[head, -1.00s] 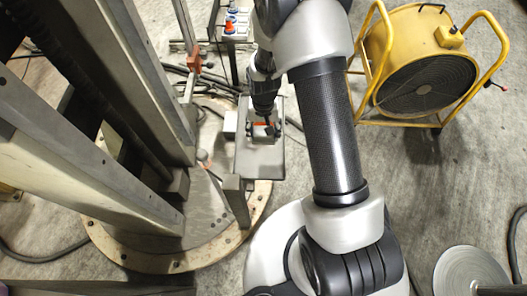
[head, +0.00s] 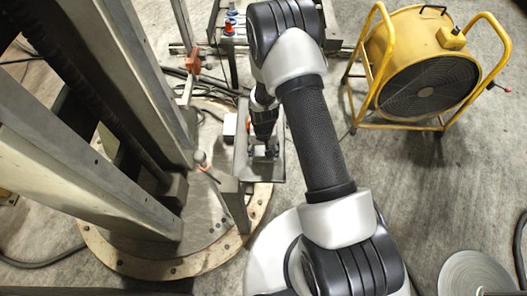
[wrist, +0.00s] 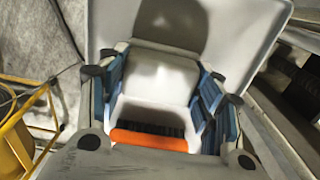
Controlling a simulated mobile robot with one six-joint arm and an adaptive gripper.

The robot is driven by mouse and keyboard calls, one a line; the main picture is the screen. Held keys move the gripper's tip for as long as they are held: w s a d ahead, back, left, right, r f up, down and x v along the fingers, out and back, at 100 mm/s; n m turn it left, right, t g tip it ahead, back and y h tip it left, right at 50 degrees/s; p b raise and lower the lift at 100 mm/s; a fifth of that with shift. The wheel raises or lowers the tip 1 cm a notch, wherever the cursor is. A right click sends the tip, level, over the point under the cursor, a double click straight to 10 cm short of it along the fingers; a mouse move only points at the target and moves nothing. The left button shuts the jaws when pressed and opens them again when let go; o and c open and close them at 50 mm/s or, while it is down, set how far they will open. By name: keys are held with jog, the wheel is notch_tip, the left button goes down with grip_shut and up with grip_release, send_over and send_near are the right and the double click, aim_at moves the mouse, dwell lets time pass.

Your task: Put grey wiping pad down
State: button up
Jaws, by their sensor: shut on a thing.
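My gripper (head: 264,150) is over the grey tray (head: 243,170) in the head view, pointing down. In the wrist view my gripper (wrist: 162,98) has its blue-lined fingers on either side of a pale grey block, which I take as the grey wiping pad (wrist: 165,75). The gripper is shut on it. An orange strip with a dark bristly edge (wrist: 148,140) shows at the near side of the pad. The light grey tray surface (wrist: 240,18) lies beyond, with a dark shadow on it. I cannot tell whether the pad touches the tray.
A yellow fan (head: 425,75) in a tubular frame stands at right. Metal column beams (head: 90,150) rise close at left on a round bolted base (head: 110,255). A post with an orange-tipped part (head: 201,158) stands just left of the tray. Cables lie behind. Open floor is at right.

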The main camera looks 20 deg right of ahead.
jog(key=o, duration=1.1)
